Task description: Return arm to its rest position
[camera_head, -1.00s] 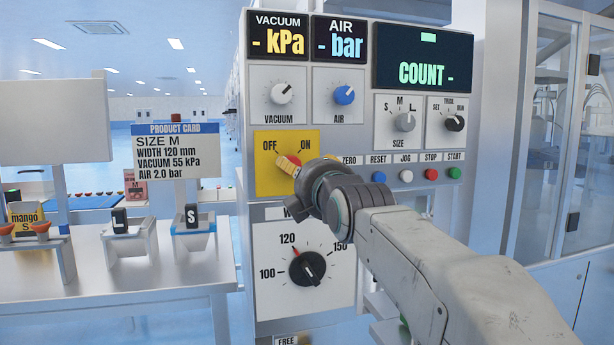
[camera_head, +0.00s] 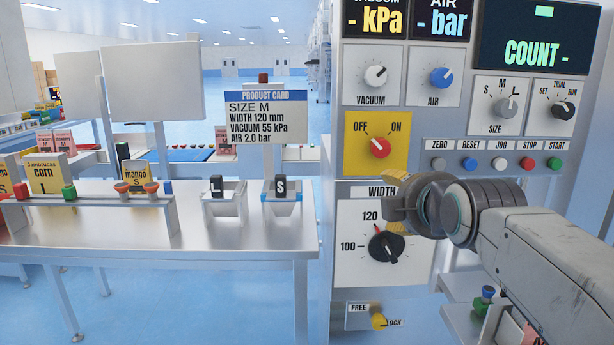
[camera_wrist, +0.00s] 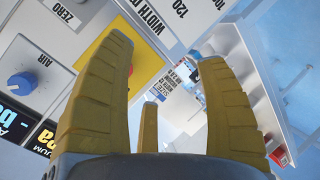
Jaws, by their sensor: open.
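My gripper (camera_head: 399,203) is in front of the machine panel, below the yellow OFF/ON plate (camera_head: 358,163) and beside the black width dial (camera_head: 387,248). In the head view its yellow fingers are partly hidden by my wrist. In the wrist view my gripper (camera_wrist: 165,50) has its yellow fingers spread wide with nothing between them. My arm reaches in from the lower right, bent at the wrist. The red knob (camera_head: 380,148) on the yellow plate is uncovered, with its white mark toward OFF.
The panel carries the vacuum knob (camera_head: 376,76), air knob (camera_head: 440,77), size knob (camera_head: 507,105) and a row of buttons. A yellow FREE/LOCK knob (camera_head: 379,321) sits below. At left a metal table (camera_head: 250,240) holds stands and a product card (camera_head: 265,118). Clear floor lies beyond.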

